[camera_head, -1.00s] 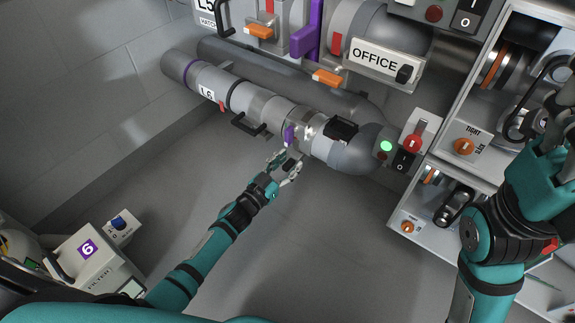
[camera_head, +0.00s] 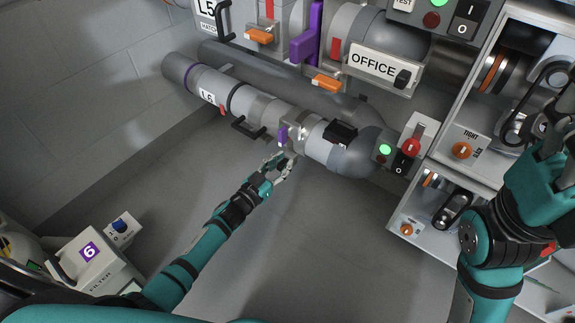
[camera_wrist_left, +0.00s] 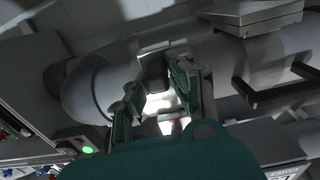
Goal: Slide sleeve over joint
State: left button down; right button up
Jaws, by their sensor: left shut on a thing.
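The grey L6 pipe (camera_head: 190,73) runs diagonally down to a darker grey elbow (camera_head: 355,155) with a black latch (camera_head: 341,132). A light metal sleeve (camera_head: 262,108) lies around the pipe left of the elbow, near a purple tab (camera_head: 283,135). My left gripper (camera_head: 282,164) is just below this tab, shut on what looks like the sleeve's handle. In the left wrist view the fingers (camera_wrist_left: 160,85) close around a dark grey part against the pipe; the exact contact is hidden. My right gripper (camera_head: 557,115) is at the right edge; its fingers are unclear.
The OFFICE pipe (camera_head: 372,62) runs above. A shelf with orange knobs (camera_head: 462,151) is at right, a filter box (camera_head: 90,262) at lower left. The floor below is clear.

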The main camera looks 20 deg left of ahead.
pick_arm(q)
jog(key=shift+w+a+r, duration=0.1)
jog(key=shift+w+a, duration=0.25)
jog(key=shift+a, duration=0.55)
jog(key=shift+w+a, duration=0.3)
jog(key=shift+a, duration=0.55)
jog(key=c, duration=1.2)
grip_release()
jog(key=v, duration=1.2)
